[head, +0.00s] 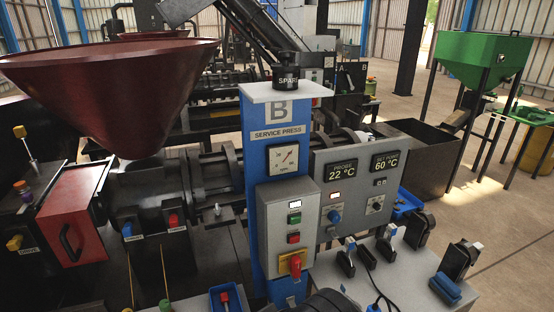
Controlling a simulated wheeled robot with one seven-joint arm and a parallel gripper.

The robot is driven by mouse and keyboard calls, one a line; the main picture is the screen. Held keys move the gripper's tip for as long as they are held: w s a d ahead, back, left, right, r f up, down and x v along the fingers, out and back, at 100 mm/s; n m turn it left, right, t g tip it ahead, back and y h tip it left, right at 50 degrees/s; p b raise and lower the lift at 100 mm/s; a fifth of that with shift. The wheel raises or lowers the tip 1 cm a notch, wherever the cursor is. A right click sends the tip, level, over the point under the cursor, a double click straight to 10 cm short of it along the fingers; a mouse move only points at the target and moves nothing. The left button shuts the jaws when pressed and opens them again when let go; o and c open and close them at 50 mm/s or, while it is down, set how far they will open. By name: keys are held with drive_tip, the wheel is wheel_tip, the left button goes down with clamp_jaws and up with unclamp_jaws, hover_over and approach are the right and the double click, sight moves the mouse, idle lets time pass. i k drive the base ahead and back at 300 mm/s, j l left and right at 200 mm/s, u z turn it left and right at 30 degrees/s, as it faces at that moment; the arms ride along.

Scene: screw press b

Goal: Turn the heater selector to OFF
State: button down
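A grey heater control panel (352,190) stands right of the blue press column. Its displays read PROBE 22 °C and SET POINT 60 °C. A small dark rotary knob (375,205) on a pale plate sits below the set-point display. A blue knob (334,217) sits to its left, under a small lit display. The labels beside both knobs are too small to read, so I cannot tell which is the heater selector or where it points. My gripper is not seen; a dark rounded part at the bottom edge may be my arm.
The blue column (257,150) marked B carries a grey switch box (289,228) with a red-and-yellow rotary switch (296,265). A black SPARE knob (286,77) sits on top. Black clamp-like parts (457,259) stand on the grey bench (400,290). A red hopper (110,85) is at left.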

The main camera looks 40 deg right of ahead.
sight(334, 216)
drive_tip(key=z, duration=1.5)
